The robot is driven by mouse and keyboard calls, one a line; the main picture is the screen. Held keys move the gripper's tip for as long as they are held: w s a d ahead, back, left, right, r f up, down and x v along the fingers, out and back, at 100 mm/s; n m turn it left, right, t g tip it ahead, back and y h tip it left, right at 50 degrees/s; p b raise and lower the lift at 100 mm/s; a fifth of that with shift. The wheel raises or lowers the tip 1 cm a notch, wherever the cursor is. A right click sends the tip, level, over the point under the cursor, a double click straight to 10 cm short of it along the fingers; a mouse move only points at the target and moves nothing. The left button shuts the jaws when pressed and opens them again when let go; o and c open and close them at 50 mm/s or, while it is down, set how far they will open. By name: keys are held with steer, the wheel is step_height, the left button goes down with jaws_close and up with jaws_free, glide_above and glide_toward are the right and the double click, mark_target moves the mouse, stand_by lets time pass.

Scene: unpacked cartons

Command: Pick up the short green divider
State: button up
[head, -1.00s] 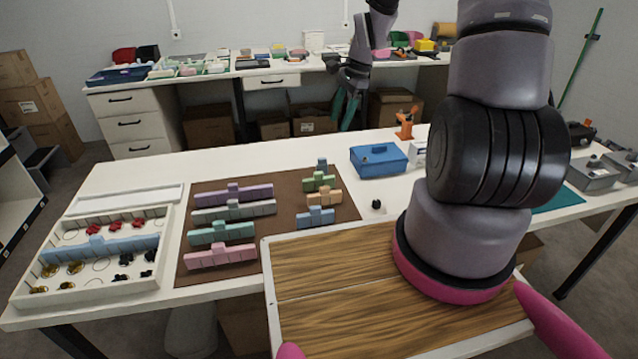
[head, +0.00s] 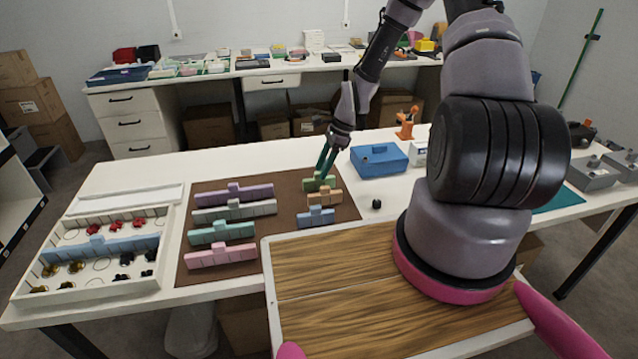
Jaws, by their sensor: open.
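The short green divider (head: 312,184) lies on the brown mat (head: 281,223), in the right-hand column of short dividers. My gripper (head: 326,172) points down at it, its dark green fingers open. The fingertips are at the divider's top and hide part of it. I cannot tell whether they touch it. A short orange divider (head: 326,197) and a short blue divider (head: 316,217) lie just in front of it. A further short divider behind it is hidden by my gripper.
Long purple (head: 233,194), grey (head: 235,211), teal (head: 221,232) and pink (head: 221,256) dividers lie left on the mat. A white tray (head: 88,284) with a fitted blue divider stands further left. A blue box (head: 378,160) stands to the right.

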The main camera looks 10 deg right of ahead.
mark_target(320, 172)
steer(key=x, duration=0.3)
steer(key=shift+a+f, duration=0.1)
steer(key=shift+f, duration=0.05)
jaws_close()
step_height(320, 172, up, 10)
steer(key=shift+r, duration=0.1)
stand_by(0.5)
